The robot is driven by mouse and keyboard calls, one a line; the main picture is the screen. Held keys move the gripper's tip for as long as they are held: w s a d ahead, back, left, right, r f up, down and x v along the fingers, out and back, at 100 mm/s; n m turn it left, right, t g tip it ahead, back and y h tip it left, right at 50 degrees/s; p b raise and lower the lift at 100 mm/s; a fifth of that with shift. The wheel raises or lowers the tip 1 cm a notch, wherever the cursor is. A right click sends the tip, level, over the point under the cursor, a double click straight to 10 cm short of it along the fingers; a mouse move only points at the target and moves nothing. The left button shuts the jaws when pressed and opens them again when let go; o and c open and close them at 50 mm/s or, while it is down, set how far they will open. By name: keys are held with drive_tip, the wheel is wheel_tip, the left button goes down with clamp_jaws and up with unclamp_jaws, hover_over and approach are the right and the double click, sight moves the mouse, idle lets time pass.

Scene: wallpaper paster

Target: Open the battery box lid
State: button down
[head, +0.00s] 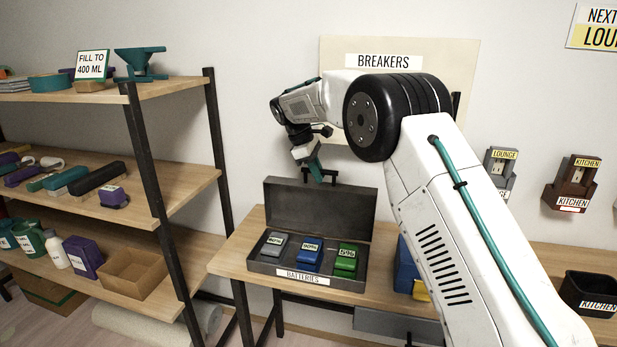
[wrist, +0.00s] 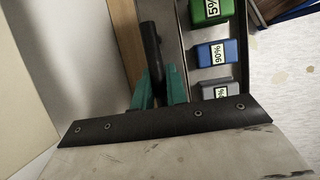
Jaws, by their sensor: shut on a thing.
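The battery box (head: 262,266), labelled BATTERIES, sits on the wooden bench. Its dark grey lid (head: 318,210) stands raised, roughly upright, along the back of the box. A grey battery (head: 272,244), a blue battery (head: 308,255) and a green battery (head: 345,262) lie uncovered inside. A dark bar handle (head: 348,182) is at the lid's top edge. My gripper (head: 317,172) is at that handle, above the lid. In the wrist view its green fingers (wrist: 159,90) are shut on the dark handle (wrist: 151,45); the exact contact is partly hidden.
A breaker panel (head: 411,62) is on the wall behind my arm. Shelves (head: 150,92) with several items stand at the left. A blue object (head: 405,268) is right of the box, partly hidden by my arm. A black bin (head: 588,292) is far right.

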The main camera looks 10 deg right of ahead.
drive_tip(key=shift+w+d+f, duration=0.2)
drive_tip(key=shift+w+d, duration=0.4)
drive_tip(key=shift+w, duration=0.35)
drive_tip(key=c, duration=1.4)
unclamp_jaws()
drive_tip(key=shift+a, duration=0.15)
drive_tip(key=shift+r, duration=0.1)
drive_tip(key=shift+w+a+r, duration=0.1)
drive_tip(key=shift+a+r, duration=0.1)
drive_tip(key=shift+r, duration=0.15)
drive_tip(key=v, duration=0.6)
drive_tip(key=shift+r, duration=0.4)
